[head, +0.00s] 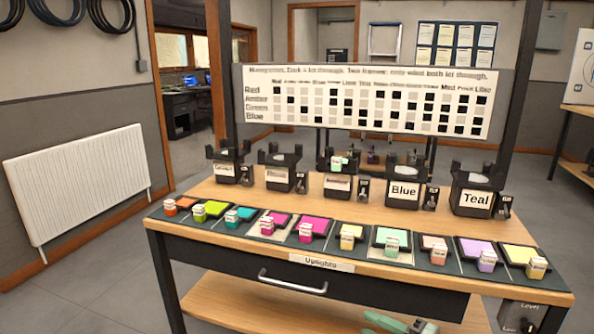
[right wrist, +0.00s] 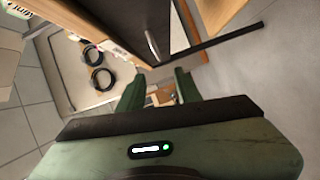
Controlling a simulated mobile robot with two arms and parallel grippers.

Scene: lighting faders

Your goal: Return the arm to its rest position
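My right gripper (head: 428,326) is green and shows at the bottom edge of the head view, in front of and below the front edge of the workbench (head: 240,256). In the right wrist view its two green fingers (right wrist: 158,84) stand apart with a gap between them, and nothing is held. Small tan shapes show through the gap, too small to tell what they are. The rest of the right arm is cut off by the picture's edge. My left gripper and arm are not in the head view.
Colour swatches with small labelled blocks line the bench front. Several black lamp units, among them Blue (head: 403,190) and Teal (head: 476,200), stand behind them below a chart board (head: 370,100). The drawer handle (head: 292,281) sticks out. Floor at the left, before the radiator (head: 80,180), is clear.

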